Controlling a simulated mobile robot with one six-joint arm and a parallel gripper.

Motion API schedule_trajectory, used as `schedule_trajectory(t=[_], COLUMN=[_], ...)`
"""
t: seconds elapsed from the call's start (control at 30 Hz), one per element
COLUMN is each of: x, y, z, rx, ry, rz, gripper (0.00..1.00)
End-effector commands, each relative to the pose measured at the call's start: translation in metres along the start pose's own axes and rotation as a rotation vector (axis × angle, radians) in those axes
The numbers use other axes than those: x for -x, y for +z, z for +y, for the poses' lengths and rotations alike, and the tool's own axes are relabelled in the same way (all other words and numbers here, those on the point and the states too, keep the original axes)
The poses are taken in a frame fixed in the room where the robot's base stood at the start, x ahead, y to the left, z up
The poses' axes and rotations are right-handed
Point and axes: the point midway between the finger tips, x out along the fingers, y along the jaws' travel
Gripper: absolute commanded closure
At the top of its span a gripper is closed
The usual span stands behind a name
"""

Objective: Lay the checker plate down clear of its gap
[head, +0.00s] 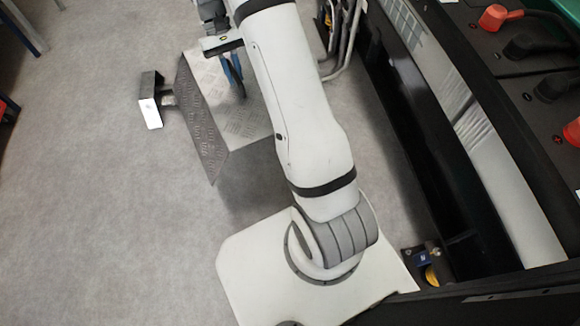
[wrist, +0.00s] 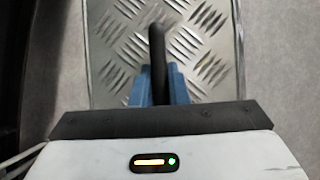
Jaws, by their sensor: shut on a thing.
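The checker plate (head: 235,118) shows as a silver tread-patterned sheet beside my arm in the head view, and it fills the middle of the wrist view (wrist: 110,50). A darker tread-patterned face (head: 203,125) adjoins its left side at an angle. My gripper (head: 234,75) is shut, its blue fingers on the plate's dark bar handle (wrist: 157,45). In the wrist view the fingers (wrist: 161,84) close around the handle's near end. My arm hides the plate's right part in the head view. I cannot tell whether the plate touches anything below, and its gap is not clearly visible.
A dark bracket with a white face (head: 150,100) stands just left of the plate. Grey floor (head: 90,220) is open at left and lower left. Bent pipes (head: 345,40) and a long dark machine frame (head: 400,110) with red and black fittings lie to the right.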

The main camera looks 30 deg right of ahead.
Motion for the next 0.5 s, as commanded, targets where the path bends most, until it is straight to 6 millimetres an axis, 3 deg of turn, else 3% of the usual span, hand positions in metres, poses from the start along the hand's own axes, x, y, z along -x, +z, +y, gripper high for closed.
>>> schedule_trajectory(t=[0.13, 0.27, 0.5], x=[-0.010, -0.035, -0.107], y=[-0.005, -0.019, -0.059], z=[0.008, 0.030, 0.092], rx=[0.023, 0.083, 0.333], ry=[0.015, 0.055, 0.212], rz=[-0.003, -0.005, -0.008], gripper=[1.00, 1.00, 1.00])
